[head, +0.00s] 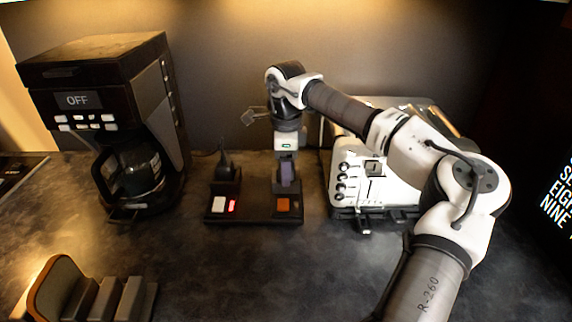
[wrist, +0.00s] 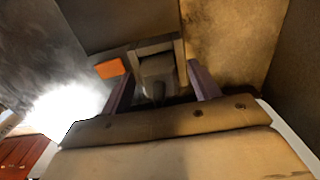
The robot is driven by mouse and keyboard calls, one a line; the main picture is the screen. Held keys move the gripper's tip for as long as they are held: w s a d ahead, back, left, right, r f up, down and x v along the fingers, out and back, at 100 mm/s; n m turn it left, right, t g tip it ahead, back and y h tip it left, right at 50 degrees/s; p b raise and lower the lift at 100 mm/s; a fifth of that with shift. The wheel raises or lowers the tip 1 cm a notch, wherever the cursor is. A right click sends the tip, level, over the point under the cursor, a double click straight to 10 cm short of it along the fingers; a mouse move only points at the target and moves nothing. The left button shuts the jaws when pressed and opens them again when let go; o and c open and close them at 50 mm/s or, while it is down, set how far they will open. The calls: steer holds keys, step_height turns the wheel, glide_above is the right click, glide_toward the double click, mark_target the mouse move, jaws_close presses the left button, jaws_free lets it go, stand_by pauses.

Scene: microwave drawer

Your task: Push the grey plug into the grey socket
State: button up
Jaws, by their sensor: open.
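My gripper (head: 289,180) points down over the right end of the black power strip (head: 255,214). In the wrist view its two purple fingers are apart, one on each side of the grey plug (wrist: 158,72). The plug is a small grey block with a dark cord stub facing the camera. It lies within the outline of the square-rimmed grey socket (wrist: 152,47). I cannot tell how deep it sits or whether a finger touches it. In the head view my gripper hides the plug and most of the socket.
A black plug (head: 223,168) stands at the strip's left end, behind a lit red switch (head: 232,206). An orange switch (head: 283,204) lies in front of my gripper. A coffee maker (head: 95,110) stands left, a white toaster (head: 352,190) close right. A bread rack (head: 105,300) is front left; the front middle counter is clear.

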step_height(320, 180, up, 14)
steer(key=b, duration=0.1)
steer(key=shift+b, duration=0.3)
steer(key=shift+f, duration=0.15)
